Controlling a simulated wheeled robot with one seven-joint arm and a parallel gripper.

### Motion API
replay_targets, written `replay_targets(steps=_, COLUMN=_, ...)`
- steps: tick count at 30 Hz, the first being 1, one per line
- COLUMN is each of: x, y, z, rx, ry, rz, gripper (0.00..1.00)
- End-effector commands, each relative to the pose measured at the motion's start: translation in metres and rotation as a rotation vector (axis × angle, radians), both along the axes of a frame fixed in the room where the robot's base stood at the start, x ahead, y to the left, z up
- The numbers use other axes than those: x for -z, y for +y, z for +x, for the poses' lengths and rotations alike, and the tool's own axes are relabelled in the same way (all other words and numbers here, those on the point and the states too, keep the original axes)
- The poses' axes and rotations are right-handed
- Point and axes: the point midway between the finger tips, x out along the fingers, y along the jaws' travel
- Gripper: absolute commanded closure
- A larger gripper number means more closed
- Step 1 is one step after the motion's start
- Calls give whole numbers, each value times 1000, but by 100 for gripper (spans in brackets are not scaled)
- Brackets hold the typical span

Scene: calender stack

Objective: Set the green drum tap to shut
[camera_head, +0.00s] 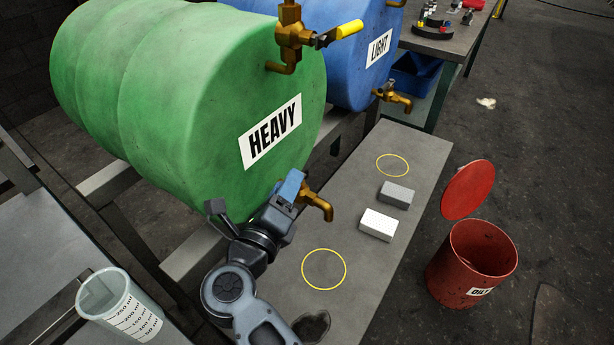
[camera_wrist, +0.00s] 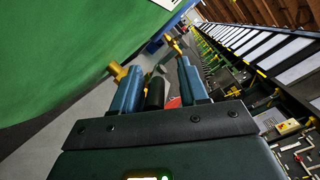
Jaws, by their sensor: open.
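The green drum (camera_head: 190,90) lies on its side, labelled HEAVY, and fills the upper left of the wrist view (camera_wrist: 60,50). Its lower brass tap (camera_head: 318,203) sticks out from the front face, spout down. My gripper (camera_head: 294,187) is at this tap, covering its inner part and handle, so the handle's setting is hidden in the head view. In the wrist view my gripper (camera_wrist: 160,70) is open, with a dark cylindrical piece (camera_wrist: 155,93) between the fingers; I cannot tell if they touch it. Brass (camera_wrist: 117,70) shows beside the left finger.
An upper brass valve (camera_head: 289,35) has a yellow lever (camera_head: 348,29). The blue drum (camera_head: 345,60) has its own tap (camera_head: 393,97). The bench (camera_head: 350,235) holds grey (camera_head: 396,195) and white (camera_head: 378,224) blocks. A red bucket (camera_head: 460,270) and measuring jug (camera_head: 115,305) stand nearby.

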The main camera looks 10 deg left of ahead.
Motion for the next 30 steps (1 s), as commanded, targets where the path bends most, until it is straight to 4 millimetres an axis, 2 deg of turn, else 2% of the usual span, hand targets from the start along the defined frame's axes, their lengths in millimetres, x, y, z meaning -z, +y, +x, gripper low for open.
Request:
replay_targets(steps=7, x=-44, y=-1, z=1, rx=1, ry=-8, rz=6, gripper=57)
replay_targets(steps=12, x=-61, y=-38, z=-5, rx=4, ry=-4, rz=5, gripper=57)
replay_targets(steps=21, x=-92, y=-91, z=-14, rx=3, ry=-2, rz=3, gripper=57)
replay_targets(steps=25, x=-100, y=-106, z=-16, rx=3, ry=-1, rz=1, gripper=57)
replay_targets(steps=30, x=-106, y=-114, z=-18, rx=0, ry=-2, rz=0, gripper=57)
